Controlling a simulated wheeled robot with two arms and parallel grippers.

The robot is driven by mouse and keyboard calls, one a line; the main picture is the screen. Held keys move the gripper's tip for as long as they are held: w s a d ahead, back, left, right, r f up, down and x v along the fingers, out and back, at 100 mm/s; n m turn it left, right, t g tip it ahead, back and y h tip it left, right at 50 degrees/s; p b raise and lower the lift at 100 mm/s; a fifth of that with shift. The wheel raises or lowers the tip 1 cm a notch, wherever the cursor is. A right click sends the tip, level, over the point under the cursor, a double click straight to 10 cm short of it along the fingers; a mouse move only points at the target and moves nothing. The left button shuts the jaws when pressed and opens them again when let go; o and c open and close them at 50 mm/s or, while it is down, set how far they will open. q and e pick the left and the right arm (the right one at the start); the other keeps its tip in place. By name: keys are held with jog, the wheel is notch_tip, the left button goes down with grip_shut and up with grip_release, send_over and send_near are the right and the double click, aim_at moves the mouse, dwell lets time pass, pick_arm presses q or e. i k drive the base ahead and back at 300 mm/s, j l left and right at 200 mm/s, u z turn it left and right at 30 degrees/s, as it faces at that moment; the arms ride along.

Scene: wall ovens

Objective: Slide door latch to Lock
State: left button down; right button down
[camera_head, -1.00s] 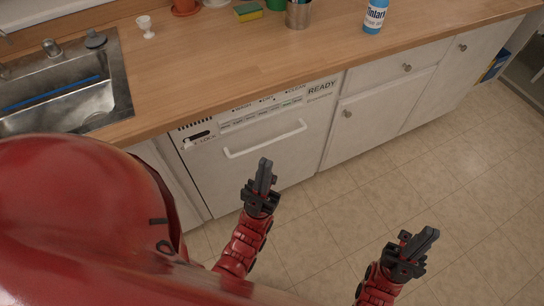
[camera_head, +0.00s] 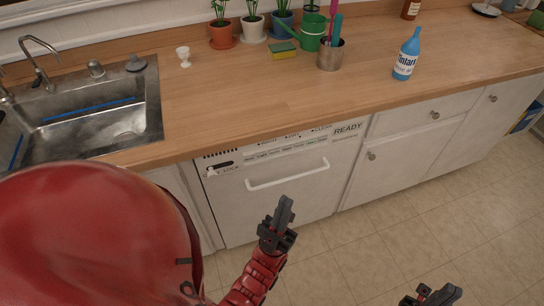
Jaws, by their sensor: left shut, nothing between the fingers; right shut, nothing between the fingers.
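The white dishwasher (camera_head: 240,210) is built in under the wooden counter, its door shut. Its door latch (camera_head: 213,171) is a small slider by a dark slot at the upper left of the front panel, with "LOCK" lettering beside it. I cannot tell the slider's exact setting. A white bar handle (camera_head: 287,178) runs across the door. My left gripper (camera_head: 284,208) is shut and empty, in front of the door, below and to the right of the latch. My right gripper (camera_head: 440,296) is shut and empty at the lower right edge, partly cut off, far from the latch.
The counter (camera_head: 240,110) overhangs the dishwasher. It holds a blue bottle (camera_head: 407,55), a metal cup (camera_head: 330,57), a sponge (camera_head: 284,50) and potted plants. A sink (camera_head: 90,115) is at the left. White cabinets (camera_head: 390,165) stand to the right. The tiled floor (camera_head: 350,250) is clear.

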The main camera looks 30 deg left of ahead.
aim_at(212, 175)
jog(key=u, duration=1.5)
jog(key=i+l+u, duration=0.2)
jog(key=i, duration=0.2)
